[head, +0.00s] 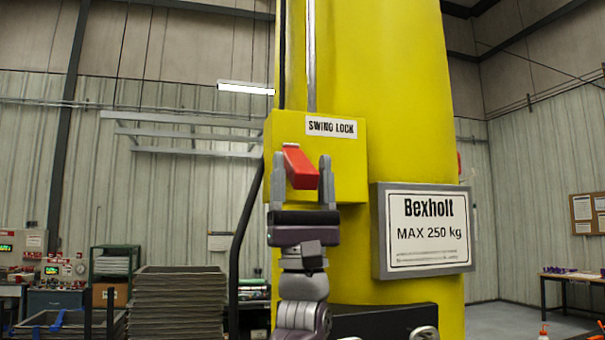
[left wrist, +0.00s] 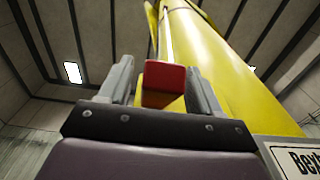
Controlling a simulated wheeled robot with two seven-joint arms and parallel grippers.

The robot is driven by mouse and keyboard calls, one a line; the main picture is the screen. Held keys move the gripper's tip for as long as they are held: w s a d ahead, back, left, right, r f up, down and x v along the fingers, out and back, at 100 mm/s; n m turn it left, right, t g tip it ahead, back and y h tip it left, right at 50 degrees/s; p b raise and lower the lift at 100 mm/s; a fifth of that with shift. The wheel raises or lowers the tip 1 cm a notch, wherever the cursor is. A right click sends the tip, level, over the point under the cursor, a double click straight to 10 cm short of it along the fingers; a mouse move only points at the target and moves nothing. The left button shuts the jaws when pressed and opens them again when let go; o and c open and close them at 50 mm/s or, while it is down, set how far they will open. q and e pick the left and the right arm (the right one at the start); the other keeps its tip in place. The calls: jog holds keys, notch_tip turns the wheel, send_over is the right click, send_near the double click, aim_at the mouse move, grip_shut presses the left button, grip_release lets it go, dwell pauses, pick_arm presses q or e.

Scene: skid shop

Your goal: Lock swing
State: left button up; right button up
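A red lever (head: 299,167) sticks out from a yellow box labelled "SWING LOCK" (head: 347,160) on a tall yellow column (head: 400,95). My left gripper (head: 301,170) is raised in front of the box, with its two grey fingers apart, one on each side of the lever. In the left wrist view the lever's red end (left wrist: 164,86) sits between the open fingers, with a gap visible on both sides. Whether either finger touches it I cannot tell. My right gripper cannot be made out.
A grey-framed "Bexholt MAX 250 kg" sign (head: 424,231) juts from the column right of my left gripper. A stack of grey trays (head: 178,300) stands at lower left. A table (head: 575,277) stands far right, with open floor before it.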

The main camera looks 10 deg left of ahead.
notch_tip(320, 180, down, 13)
jog(key=b, duration=1.2)
jog(key=shift+r+b, duration=0.15)
jog(key=shift+b, duration=0.15)
